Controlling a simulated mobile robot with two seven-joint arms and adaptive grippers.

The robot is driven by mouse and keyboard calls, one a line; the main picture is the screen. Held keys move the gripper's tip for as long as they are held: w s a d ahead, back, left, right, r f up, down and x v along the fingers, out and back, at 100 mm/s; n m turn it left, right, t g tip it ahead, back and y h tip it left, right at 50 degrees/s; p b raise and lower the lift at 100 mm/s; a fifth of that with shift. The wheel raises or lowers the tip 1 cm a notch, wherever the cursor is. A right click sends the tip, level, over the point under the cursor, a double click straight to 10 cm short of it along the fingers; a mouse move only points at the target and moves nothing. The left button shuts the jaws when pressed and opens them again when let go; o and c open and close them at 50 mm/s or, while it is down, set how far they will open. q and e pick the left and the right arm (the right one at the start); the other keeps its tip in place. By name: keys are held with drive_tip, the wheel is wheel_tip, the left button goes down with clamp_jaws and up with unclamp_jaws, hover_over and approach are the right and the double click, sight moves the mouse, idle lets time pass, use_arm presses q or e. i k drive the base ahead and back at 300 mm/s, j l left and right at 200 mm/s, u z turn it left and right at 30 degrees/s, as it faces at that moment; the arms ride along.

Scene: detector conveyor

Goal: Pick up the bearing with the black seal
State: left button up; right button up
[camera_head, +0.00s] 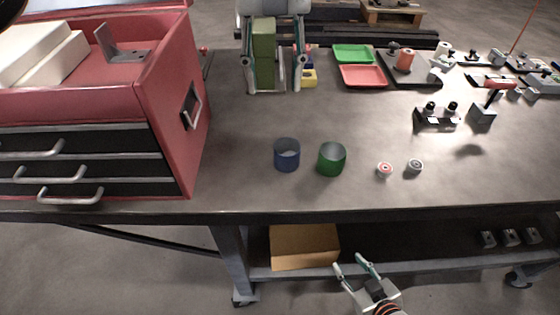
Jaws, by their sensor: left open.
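The bearing with the black seal (415,166) lies on the table near its front edge. A bearing with a red seal (384,169) lies just left of it, apart. My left gripper (273,88) points down over the back of the table, far from both bearings, with its fingers spread. A tall green block (263,40) shows between its fingers; I cannot tell if they touch it. My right gripper (348,261) is open and empty in front of the table edge, below and left of the bearings in the picture.
A blue cup (287,161) and a green cup (331,165) stand left of the bearings. A red tool chest (180,60) fills the left. Green (353,53) and red (363,76) trays and a black fixture (437,118) lie farther back. The table middle is clear.

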sight(415, 166)
drive_tip(key=k, duration=1)
